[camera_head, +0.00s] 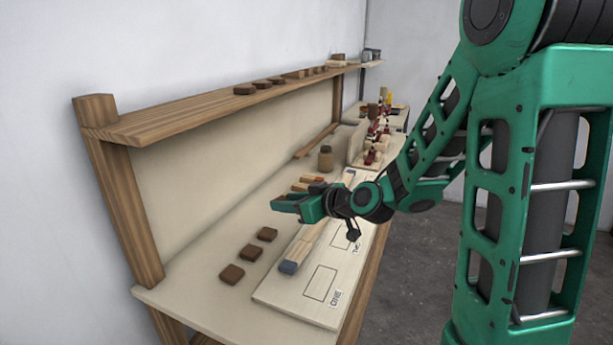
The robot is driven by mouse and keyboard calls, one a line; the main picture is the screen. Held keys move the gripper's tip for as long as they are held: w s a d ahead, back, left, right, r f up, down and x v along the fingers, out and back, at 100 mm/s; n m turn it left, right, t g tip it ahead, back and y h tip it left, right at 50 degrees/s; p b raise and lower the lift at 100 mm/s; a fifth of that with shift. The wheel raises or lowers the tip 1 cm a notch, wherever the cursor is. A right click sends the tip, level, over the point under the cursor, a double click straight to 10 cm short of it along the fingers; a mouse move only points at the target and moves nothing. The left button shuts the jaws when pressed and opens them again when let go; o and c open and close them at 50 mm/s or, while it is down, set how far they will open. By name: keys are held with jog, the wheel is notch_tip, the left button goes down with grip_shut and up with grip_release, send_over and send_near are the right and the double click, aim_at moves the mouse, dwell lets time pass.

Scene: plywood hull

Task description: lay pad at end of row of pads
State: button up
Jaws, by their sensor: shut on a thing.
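Three dark brown square pads lie in a slanting row on the bench top: a near pad (231,274), a middle pad (251,253) and a far pad (267,234). Gaps of bare bench separate them. My gripper (285,204) reaches in from the right, just beyond the far pad in line with the row. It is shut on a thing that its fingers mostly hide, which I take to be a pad. I cannot tell whether that pad touches the bench.
A pale board (318,285) with marked outlines lies along the bench's front, with a long wooden bar with a dark end (288,267) on it. A brown jar (325,158) stands farther back. A wooden shelf (190,112) runs above the bench.

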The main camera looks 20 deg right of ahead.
jog(key=w+a, duration=0.3)
jog(key=a, duration=0.4)
send_over(286, 225)
jog(key=shift+m+h, duration=0.3)
jog(key=shift+m, duration=0.1)
notch_tip(286, 225, down, 6)
jog(key=shift+a+r, duration=0.1)
jog(key=shift+f, duration=1.95)
jog(key=shift+s+f, duration=0.1)
jog(key=shift+f, duration=0.3)
